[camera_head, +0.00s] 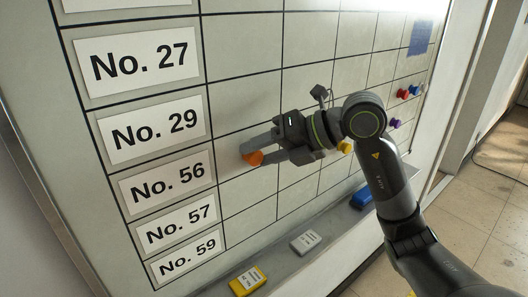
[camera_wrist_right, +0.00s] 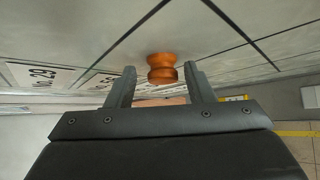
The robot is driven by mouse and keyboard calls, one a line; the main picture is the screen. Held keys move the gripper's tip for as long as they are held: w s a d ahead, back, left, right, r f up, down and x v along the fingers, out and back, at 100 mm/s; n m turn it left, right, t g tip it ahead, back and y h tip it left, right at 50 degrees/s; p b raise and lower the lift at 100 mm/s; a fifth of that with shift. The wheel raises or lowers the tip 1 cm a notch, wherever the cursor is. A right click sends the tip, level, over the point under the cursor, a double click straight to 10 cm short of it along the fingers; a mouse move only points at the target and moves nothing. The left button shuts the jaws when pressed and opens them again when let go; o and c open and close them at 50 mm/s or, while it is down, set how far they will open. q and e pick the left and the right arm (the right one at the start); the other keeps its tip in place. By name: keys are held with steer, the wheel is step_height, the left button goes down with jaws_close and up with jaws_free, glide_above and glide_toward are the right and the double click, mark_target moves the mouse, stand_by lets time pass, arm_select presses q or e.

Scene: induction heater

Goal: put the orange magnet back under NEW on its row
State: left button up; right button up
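The orange magnet (camera_head: 252,158) is on the whiteboard (camera_head: 235,98), in the first column right of the labels, level with the No. 56 label (camera_head: 168,188). My right gripper (camera_head: 256,152) is at the magnet, reaching in from the right. In the right wrist view, the magnet (camera_wrist_right: 162,68) stands between the tips of the right gripper (camera_wrist_right: 161,78), with a visible gap on each side, so the fingers look open around it. The NEW heading is not in view. My left gripper is not in view.
More magnets, red (camera_head: 402,93), purple (camera_head: 395,123) and yellow (camera_head: 345,147), are on the board further right. The ledge below holds a yellow eraser-like block (camera_head: 248,281), a white one (camera_head: 306,242) and a blue one (camera_head: 362,197). Cells around the orange magnet are empty.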

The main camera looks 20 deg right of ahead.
steer(key=shift+o, duration=0.3)
steer(key=shift+s+d, duration=0.1)
steer(key=shift+d, duration=0.1)
steer(key=shift+s+d+r, duration=0.15)
steer(key=shift+d+r, duration=0.05)
steer(key=shift+d, duration=0.05)
steer(key=b+v, duration=0.5)
steer(key=v, duration=1.1)
steer(key=shift+s+b, duration=0.15)
steer(key=shift+b, duration=0.2)
steer(key=shift+d+r, duration=0.1)
steer(key=shift+d, duration=0.05)
